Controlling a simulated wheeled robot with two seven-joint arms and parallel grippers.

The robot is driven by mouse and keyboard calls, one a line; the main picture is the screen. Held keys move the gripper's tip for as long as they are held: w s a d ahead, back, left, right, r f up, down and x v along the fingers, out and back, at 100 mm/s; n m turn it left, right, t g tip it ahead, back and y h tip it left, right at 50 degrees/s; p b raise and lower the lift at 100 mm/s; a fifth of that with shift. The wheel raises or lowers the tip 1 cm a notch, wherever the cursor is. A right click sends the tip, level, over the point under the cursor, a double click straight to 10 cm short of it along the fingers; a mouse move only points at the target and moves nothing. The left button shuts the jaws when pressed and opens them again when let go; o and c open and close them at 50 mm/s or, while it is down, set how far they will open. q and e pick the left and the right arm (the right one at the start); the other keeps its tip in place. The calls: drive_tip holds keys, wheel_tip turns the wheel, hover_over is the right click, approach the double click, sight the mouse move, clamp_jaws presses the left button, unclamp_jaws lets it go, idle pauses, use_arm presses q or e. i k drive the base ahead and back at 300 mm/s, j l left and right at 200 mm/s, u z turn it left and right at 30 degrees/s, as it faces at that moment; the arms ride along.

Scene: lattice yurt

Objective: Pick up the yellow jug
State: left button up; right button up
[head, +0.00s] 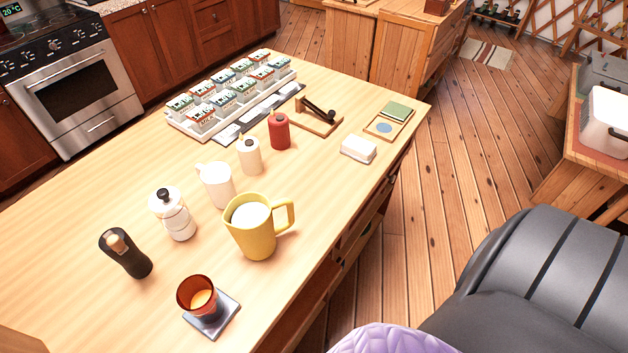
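The yellow jug (254,238) stands upright on the wooden table, near its right-hand edge. Its handle (286,216) points to the right, and something white shows inside its open top. A white pitcher (217,186) stands close behind it to the left. Neither of my grippers is visible in the head view, so nothing is seen touching the jug.
On the wooden table (62,240) stand a moka pot (175,216), a dark grinder (128,255), an amber glass on a coaster (197,297), a cream bottle (250,157), a red bottle (279,132) and a white butter dish (358,149). A spice rack (232,95) is farther back.

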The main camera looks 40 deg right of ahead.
sight(249, 217)
drive_tip(key=z, duration=0.75)
